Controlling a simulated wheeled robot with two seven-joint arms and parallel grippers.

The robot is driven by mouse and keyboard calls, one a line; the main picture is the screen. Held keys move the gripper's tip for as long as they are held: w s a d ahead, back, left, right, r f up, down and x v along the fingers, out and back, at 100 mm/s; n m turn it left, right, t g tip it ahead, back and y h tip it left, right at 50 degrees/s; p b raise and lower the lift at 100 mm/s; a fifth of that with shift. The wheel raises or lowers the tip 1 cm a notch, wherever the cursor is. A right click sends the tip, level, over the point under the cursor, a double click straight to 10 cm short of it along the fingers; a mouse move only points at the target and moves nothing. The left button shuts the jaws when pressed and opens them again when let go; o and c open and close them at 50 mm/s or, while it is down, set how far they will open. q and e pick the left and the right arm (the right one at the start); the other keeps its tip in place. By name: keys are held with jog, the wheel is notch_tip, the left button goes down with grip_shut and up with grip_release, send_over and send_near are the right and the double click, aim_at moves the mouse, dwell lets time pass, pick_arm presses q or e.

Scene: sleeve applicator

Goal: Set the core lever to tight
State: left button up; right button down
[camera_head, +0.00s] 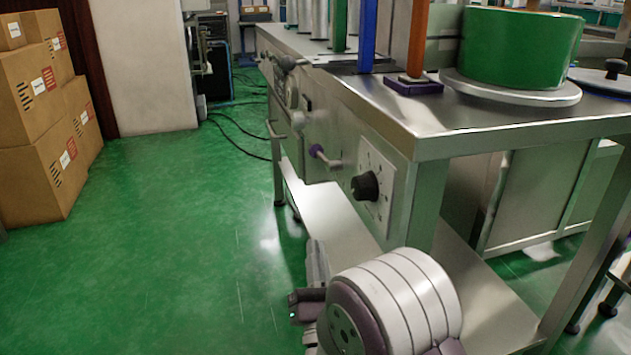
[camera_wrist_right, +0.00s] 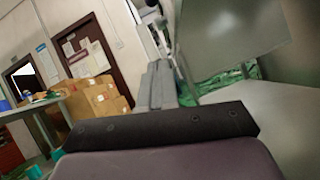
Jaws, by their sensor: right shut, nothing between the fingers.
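A short lever with a purple tip (camera_head: 318,151) sticks out of the front panel of the steel machine. Nearer me on that panel is a black dial knob (camera_head: 366,186) on a pale marked plate. Farther along is another handle (camera_head: 288,62) with a dark grip. I cannot tell from labels which one is the core lever. My right gripper (camera_head: 317,255) is low in front of the machine, below the panel and apart from these controls. Its fingers, also in the right wrist view (camera_wrist_right: 157,82), are shut and empty. My left gripper is out of view.
The steel tabletop (camera_head: 470,125) carries a green roll (camera_head: 520,48) on a round plate and coloured upright posts. A lower shelf (camera_head: 340,225) lies under the panel. Cardboard boxes (camera_head: 35,130) are stacked at the left. The green floor between is clear, with cables farther back.

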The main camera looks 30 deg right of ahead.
aim_at(323, 158)
jog(key=shift+s+r+n+h, duration=0.25)
jog(key=shift+s+n+h, duration=0.05)
jog(key=shift+s+n, duration=0.1)
jog(key=w+d+r+p, duration=0.2)
jog(key=w+d+r, duration=0.2)
jog(key=w+r, duration=0.4)
jog(key=shift+w+r, duration=0.2)
jog(key=shift+r, duration=0.45)
jog(key=shift+d, duration=0.1)
